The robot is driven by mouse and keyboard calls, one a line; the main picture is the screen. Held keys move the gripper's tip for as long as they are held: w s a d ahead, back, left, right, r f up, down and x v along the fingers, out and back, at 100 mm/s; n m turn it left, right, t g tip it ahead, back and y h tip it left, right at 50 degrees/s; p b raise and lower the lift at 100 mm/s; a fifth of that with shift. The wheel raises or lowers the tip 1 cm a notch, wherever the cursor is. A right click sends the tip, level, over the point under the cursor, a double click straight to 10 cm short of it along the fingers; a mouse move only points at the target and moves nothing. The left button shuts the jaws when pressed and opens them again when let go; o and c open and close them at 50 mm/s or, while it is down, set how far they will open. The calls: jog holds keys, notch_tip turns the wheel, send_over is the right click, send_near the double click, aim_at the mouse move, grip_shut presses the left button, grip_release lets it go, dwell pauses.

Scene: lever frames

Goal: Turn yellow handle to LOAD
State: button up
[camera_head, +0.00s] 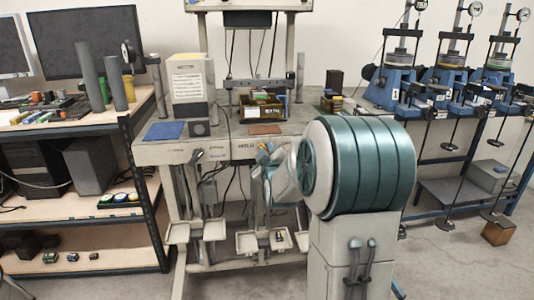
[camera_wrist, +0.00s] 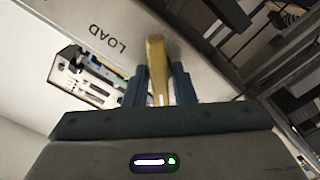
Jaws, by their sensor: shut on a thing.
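The yellow handle (camera_wrist: 156,62) stands between the two dark fingers of my gripper (camera_wrist: 160,84) in the wrist view. My gripper is shut on it, and the handle's far end sticks out past the fingertips. The word LOAD (camera_wrist: 108,38) is printed on the pale panel to the left of the handle and looks upside down. The handle does not point at the word in this view. In the head view, my gripper (camera_head: 268,158) is at the front edge of the grey bench frame (camera_head: 225,150), and my arm hides much of that spot.
A grey lever (camera_head: 197,157) hangs at the frame's left front. Weight trays (camera_head: 183,232) hang below. A blue mat (camera_head: 164,130) and a reddish mat (camera_head: 265,129) lie on top. Blue machines (camera_head: 400,85) stand at the right, shelves (camera_head: 95,238) at the left.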

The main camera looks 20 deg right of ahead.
jog(key=shift+f, duration=0.1)
jog(key=m+b, duration=0.3)
jog(key=b, duration=0.1)
jog(key=shift+f+m, duration=0.1)
jog(key=shift+m, duration=0.3)
jog(key=m+b, duration=0.3)
jog(key=m, duration=0.2)
jog(key=shift+d+b, duration=0.15)
jog(key=shift+b, duration=0.25)
jog(key=m+b, duration=0.2)
jog(key=m, duration=0.2)
jog(key=shift+d+m, duration=0.1)
jog(key=shift+m, duration=0.3)
jog(key=shift+s+d+m+b, duration=0.1)
jog(key=shift+m+b, duration=0.4)
jog(key=shift+m, duration=1.5)
jog(key=o, duration=0.8)
jog(key=shift+s+r, duration=0.1)
jog(key=shift+r, duration=0.1)
